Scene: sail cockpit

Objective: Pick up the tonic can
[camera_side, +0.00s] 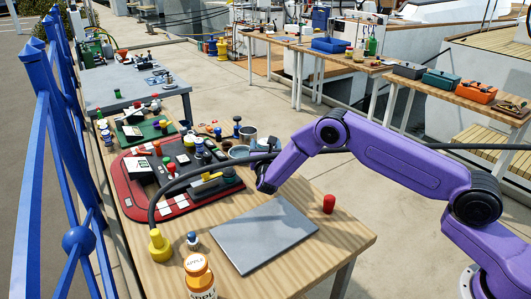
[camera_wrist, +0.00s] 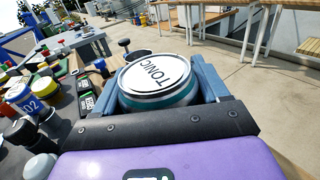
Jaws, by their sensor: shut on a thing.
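The tonic can (camera_wrist: 158,77) has a white lid marked TONIC and a teal band on its side. In the wrist view it sits between the two fingers of my gripper (camera_wrist: 155,85), which is shut on it. In the side view my gripper (camera_side: 264,186) is above the wooden table, beside the red tray. The can cannot be made out clearly in the side view, and I cannot tell whether its base touches the table.
A red tray (camera_side: 128,183) with several small items lies left of my gripper. A grey plate (camera_side: 264,233) lies in front.

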